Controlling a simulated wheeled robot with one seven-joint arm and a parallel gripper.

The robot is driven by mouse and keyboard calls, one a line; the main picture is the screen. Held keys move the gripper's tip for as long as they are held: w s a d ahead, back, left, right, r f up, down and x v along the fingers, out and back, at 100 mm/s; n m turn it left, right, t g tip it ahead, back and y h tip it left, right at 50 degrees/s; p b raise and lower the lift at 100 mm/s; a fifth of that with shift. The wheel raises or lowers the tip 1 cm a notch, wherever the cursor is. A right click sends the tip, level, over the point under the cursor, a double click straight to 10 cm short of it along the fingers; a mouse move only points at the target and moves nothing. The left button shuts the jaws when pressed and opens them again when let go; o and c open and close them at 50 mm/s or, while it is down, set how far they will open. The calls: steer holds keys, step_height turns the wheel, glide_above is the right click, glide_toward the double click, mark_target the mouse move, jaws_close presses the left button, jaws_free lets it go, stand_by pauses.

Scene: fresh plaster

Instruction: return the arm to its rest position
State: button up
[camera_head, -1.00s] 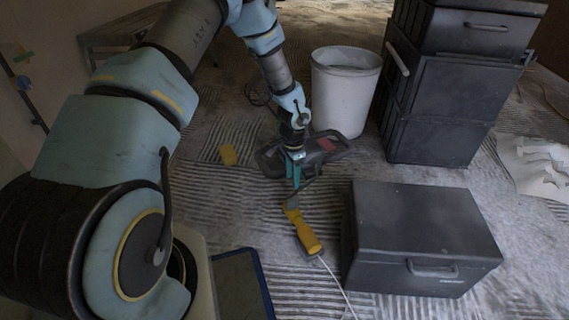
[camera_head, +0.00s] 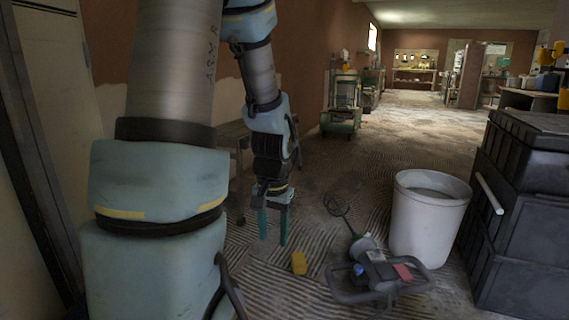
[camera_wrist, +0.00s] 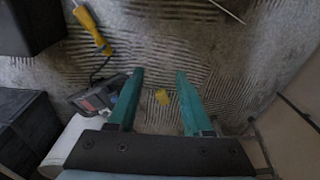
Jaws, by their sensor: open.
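My gripper (camera_head: 272,226) hangs from my arm with its green fingers pointing down, in the left-centre of the head view. The fingers are spread and nothing is between them. It is above the ridged floor, clear of the objects there. In the wrist view, the two green fingers of my gripper (camera_wrist: 158,92) stand apart, with floor showing between them.
A yellow block (camera_head: 299,263) lies on the floor by a dark power tool with a looped handle (camera_head: 376,277). A white bucket (camera_head: 428,222) and stacked black cases (camera_head: 525,215) stand right. A yellow-handled tool (camera_wrist: 92,28) shows in the wrist view. Open floor extends behind.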

steer(key=s+a+r+n+p, duration=0.2)
steer(key=s+a+r+n, duration=0.15)
steer(key=s+r, duration=0.2)
step_height(320, 180, up, 37)
steer(key=p, duration=3.6)
steer(key=shift+w+a+f+p, duration=0.15)
steer(key=shift+w+a+p, duration=0.1)
steer(key=shift+a+p, duration=0.1)
